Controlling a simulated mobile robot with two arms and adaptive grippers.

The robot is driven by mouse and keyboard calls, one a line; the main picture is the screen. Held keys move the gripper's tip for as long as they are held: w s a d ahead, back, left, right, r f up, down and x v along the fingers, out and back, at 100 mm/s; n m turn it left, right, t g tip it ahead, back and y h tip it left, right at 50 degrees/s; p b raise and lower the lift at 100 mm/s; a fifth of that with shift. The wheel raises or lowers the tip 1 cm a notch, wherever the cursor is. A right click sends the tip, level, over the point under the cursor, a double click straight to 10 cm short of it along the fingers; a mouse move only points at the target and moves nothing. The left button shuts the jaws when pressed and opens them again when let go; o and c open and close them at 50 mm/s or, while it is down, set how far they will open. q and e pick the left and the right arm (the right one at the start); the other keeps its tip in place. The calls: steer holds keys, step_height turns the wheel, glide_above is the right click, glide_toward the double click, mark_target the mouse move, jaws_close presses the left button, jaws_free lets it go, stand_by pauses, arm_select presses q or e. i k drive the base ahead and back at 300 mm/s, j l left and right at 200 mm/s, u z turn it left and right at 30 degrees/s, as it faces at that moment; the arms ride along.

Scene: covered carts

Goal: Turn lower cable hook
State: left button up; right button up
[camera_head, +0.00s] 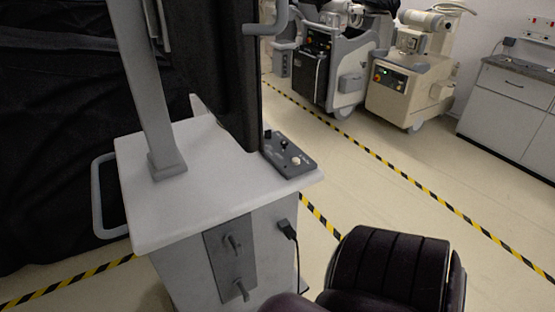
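A white cart (150,225) stands at the left with a grey metal plate (212,258) on its side panel. Two grey hooks stick out from the plate, one above the other. The upper cable hook (234,244) is near the plate's middle. The lower cable hook (242,291) is near the plate's bottom, close to the picture's lower edge. No cable is seen wound on either hook. The exact direction of their ends is hard to tell at this size. Neither of my grippers is in view.
A black plug with a cable (287,229) is right of the plate. A control box (289,155) sits on the cart top beside a grey post (146,85). A dark rounded body covers the lower right. Clear floor lies beyond, with machines (410,80) at the back.

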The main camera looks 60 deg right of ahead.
mark_target(238, 282)
steer(key=z, duration=1.4)
steer(key=k+l, duration=0.05)
